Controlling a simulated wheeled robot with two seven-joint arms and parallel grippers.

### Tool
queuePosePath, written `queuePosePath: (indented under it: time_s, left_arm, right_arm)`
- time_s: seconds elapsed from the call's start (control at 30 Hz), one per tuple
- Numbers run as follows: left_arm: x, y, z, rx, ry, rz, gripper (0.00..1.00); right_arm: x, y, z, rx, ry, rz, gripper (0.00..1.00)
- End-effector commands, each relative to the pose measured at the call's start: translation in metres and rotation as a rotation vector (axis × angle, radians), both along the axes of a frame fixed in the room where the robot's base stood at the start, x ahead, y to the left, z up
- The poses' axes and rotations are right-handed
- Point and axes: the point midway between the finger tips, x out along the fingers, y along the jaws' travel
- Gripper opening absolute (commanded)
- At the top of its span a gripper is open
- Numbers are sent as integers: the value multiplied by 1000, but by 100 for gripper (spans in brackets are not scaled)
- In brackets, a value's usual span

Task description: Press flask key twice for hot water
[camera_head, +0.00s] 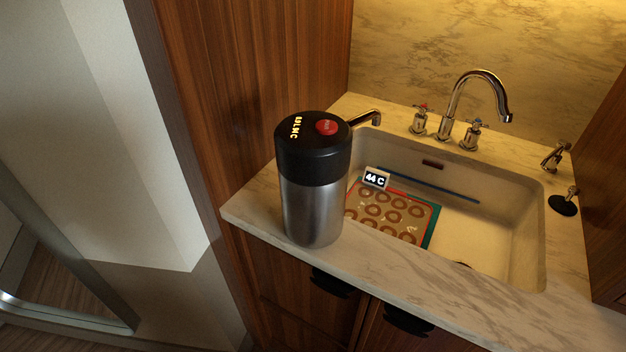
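The flask (313,210) stands upright on the marble counter at the left of the sink. It has a brushed steel body and a black top. A round red key (327,127) sits on the lid, with small yellow lettering (296,127) beside it that I cannot read surely. A dark spout (365,117) shows at the right of the top, pointing over the sink side. A small sign reading "44 C" (375,178) shows just right of the flask. Neither of my grippers is in view.
A pale sink (490,235) holds a board with several ring-shaped pieces (385,215) and a blue stick (430,184). A chrome faucet (460,95) with two taps stands behind. A wooden panel (250,70) rises left of the flask. The front counter strip (390,268) is clear.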

Motion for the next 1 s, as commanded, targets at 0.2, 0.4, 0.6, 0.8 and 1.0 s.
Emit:
queuePosePath:
  time_s: [0.2,0.4,0.6,0.8,1.0]
  left_arm:
    - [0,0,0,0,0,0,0]
    - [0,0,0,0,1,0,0]
    - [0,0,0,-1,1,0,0]
    - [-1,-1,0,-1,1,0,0]
    - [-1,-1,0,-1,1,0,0]
  right_arm:
    - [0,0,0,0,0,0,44]
    - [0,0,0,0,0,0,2]
    - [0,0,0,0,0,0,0]
    - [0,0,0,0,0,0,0]
    - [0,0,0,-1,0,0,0]
